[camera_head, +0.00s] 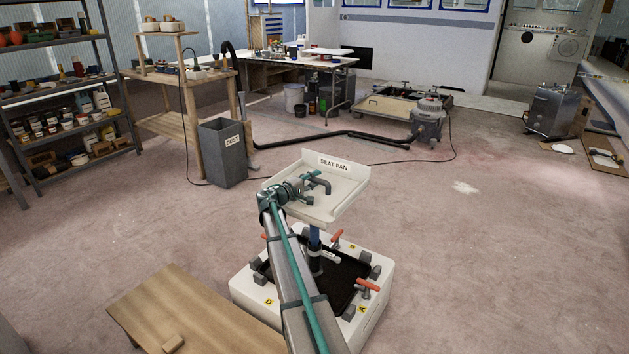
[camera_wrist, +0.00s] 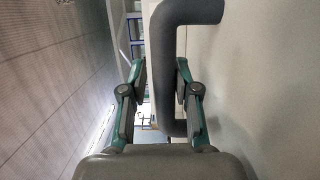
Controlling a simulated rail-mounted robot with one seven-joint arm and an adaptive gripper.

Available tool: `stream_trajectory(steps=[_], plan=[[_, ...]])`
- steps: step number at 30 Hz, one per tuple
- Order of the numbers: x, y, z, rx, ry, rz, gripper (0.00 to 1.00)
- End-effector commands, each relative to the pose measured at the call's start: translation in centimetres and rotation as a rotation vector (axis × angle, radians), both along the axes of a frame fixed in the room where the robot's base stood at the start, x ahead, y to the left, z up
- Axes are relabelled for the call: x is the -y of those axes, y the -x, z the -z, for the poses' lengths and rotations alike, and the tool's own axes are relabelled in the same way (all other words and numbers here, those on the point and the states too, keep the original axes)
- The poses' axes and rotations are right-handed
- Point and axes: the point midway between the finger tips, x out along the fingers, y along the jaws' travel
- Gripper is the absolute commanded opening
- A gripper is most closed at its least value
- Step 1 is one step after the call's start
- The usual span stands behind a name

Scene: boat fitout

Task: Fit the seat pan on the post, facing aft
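The seat pan (camera_head: 343,196) is a pale tray with raised edges and a "SEAT PAN" label on its far edge. It is above the blue post (camera_head: 314,241), which rises from a dark recess in a white base block (camera_head: 244,285). Whether the pan rests on the post or hangs just above it cannot be told. My gripper (camera_head: 313,187) is over the pan, its fingers shut on the pan's dark grey bent handle (camera_wrist: 178,122). In the wrist view my gripper (camera_wrist: 162,80) has one finger on each side of the bar. My arm hides part of the post and block.
Red-handled clamps (camera_head: 368,285) and dark blocks surround the recess on the base. A wooden table (camera_head: 165,305) is at lower left. A grey dust bin (camera_head: 223,152), a vacuum (camera_head: 428,120) and its black hose lie beyond.

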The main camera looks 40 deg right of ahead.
Motion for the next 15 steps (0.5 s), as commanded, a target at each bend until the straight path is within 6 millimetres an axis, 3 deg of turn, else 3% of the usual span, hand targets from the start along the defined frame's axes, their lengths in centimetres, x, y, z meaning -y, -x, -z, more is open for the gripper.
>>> stream_trajectory(steps=[1, 3, 15], plan=[[-0.01, 0.01, -0.06, 0.001, 0.000, 0.000, 0.41], [-0.01, 0.01, -0.02, 0.001, -0.001, 0.000, 0.50], [-0.56, 0.06, 0.24, 0.001, -0.005, -0.001, 0.50]])
